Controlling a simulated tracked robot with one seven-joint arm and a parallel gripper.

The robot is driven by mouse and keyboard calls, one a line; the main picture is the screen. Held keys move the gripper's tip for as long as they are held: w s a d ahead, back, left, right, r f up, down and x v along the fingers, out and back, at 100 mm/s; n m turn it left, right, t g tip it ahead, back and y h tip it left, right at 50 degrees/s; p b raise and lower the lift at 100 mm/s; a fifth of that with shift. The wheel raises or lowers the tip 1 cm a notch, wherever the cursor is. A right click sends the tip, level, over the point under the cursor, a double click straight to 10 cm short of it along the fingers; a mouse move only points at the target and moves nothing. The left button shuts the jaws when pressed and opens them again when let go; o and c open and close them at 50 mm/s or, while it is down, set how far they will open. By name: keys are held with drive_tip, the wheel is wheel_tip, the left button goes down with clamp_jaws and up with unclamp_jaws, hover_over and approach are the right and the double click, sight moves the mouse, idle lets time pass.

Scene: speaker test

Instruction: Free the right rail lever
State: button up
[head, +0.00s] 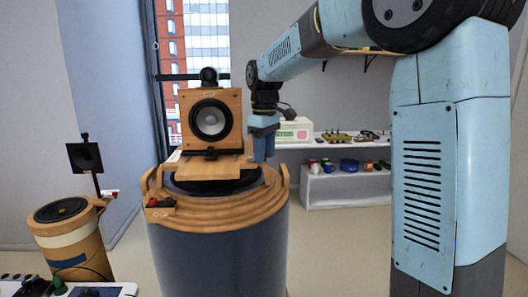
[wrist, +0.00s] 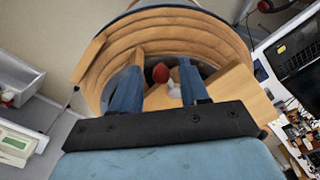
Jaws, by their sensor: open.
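A red ball-shaped knob (wrist: 161,73), which looks like the right rail lever, shows in the wrist view with a pale part beside it. It lies close to a wooden board (wrist: 225,90). My gripper (wrist: 160,66) is open, and its two blue fingers frame the knob; I cannot tell whether the knob is between them or below them. In the head view my gripper (head: 263,157) points down at the right of the wooden speaker (head: 211,116), above the round wooden stand (head: 225,217). The knob is not visible in the head view.
The stand's stepped wooden ring (wrist: 165,22) curves around the board. A smaller speaker stand (head: 68,235) is at left. White shelves (head: 345,188) with several items stand behind at right.

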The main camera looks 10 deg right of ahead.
wheel_tip(320, 180, up, 14)
drive_tip(key=shift+f, duration=0.15)
idle(0.5)
drive_tip(key=s+d+f+m+t, duration=0.1)
drive_tip(key=s+d+f+m, duration=0.15)
drive_tip(key=s+d, duration=0.35)
drive_tip(key=s+d+f+m+t, duration=0.1)
drive_tip(key=s+d+m+t, duration=0.15)
drive_tip(key=s, duration=0.65)
drive_tip(key=s+d+f+m+t, duration=0.1)
drive_tip(key=s+d+f+m, duration=0.1)
drive_tip(key=s+f, duration=0.4)
drive_tip(key=s+d+f+m+t, duration=0.1)
drive_tip(key=s+d+f+m, duration=0.2)
drive_tip(key=s+f, duration=0.3)
drive_tip(key=shift+s+d, duration=0.5)
drive_tip(key=shift+s, duration=0.5)
